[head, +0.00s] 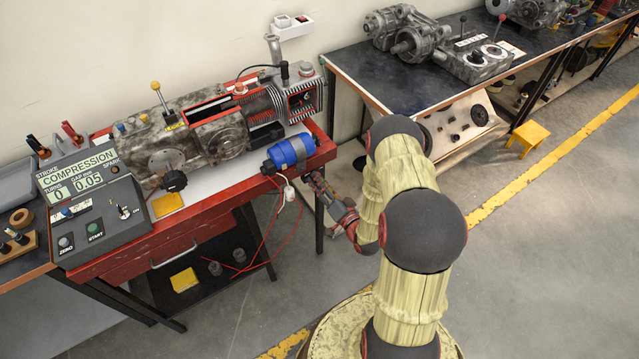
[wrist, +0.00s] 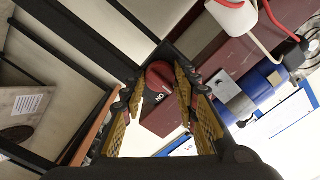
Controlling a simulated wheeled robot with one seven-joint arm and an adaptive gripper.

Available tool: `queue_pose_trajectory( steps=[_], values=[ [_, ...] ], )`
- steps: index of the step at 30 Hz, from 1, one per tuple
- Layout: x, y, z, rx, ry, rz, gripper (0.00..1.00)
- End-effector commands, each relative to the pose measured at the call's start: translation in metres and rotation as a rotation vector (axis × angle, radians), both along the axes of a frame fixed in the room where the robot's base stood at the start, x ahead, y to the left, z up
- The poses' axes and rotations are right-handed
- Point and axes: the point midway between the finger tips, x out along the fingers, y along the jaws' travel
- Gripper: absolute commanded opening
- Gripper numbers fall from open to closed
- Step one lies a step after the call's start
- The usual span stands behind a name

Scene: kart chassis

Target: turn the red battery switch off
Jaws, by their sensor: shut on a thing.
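The red battery switch (wrist: 159,75) shows in the wrist view as a round red knob between my fingertips, with the word "ON" beside it. My gripper (wrist: 157,88) has one finger on each side of the knob and is shut on it. In the head view my gripper (head: 320,186) is at the right end of the red bench, below the blue cylinder. The switch is hidden there. The knob's exact turn angle is hard to tell.
A blue cylindrical motor (head: 290,153) with red and white wires lies on the red bench (head: 205,215) just above my gripper; it also shows in the wrist view (wrist: 262,88). A cutaway engine (head: 205,135) stands behind. Open floor lies right of the bench.

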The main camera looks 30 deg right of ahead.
Motion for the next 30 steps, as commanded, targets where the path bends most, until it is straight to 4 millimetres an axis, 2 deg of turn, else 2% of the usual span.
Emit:
queue_pose_trajectory(
  steps=[18,30],
  values=[
    [-0.0005,0.0007,-0.0019,-0.559,-0.018,0.001,0.05],
    [-0.0006,0.0007,-0.0017,-0.762,-0.024,0.002,0.05]
  ],
)
